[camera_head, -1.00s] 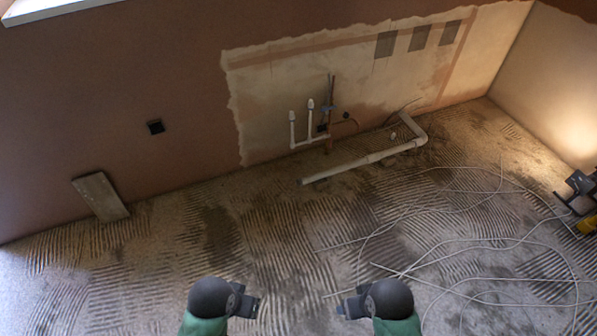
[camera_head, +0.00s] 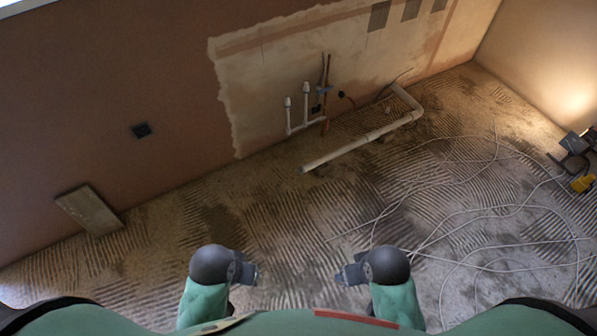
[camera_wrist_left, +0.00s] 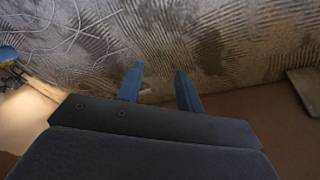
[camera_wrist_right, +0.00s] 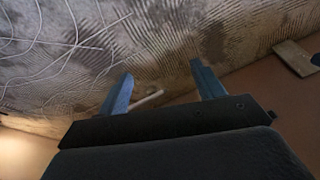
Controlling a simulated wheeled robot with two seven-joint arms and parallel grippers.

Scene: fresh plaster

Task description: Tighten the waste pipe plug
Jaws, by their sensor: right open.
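A white waste pipe (camera_head: 360,142) runs along the floor near the far wall, with an elbow (camera_head: 405,97) at its right end. Its left end (camera_head: 303,169) looks darker or greenish; I cannot tell whether that is a plug. Part of a pale pipe also shows in the right wrist view (camera_wrist_right: 148,98). My left gripper (camera_head: 254,274) and my right gripper (camera_head: 342,277) are both low in front of my body, well short of the pipe. In the left wrist view the two fingers (camera_wrist_left: 160,85) stand apart with nothing between them. The right fingers (camera_wrist_right: 162,85) are spread and empty.
Upright white and copper pipes (camera_head: 307,110) stand against the wall. Loose pale cable (camera_head: 470,215) sprawls over the floor at right. A board (camera_head: 90,210) leans at the left wall. A lamp with yellow parts (camera_head: 583,183) stands at far right.

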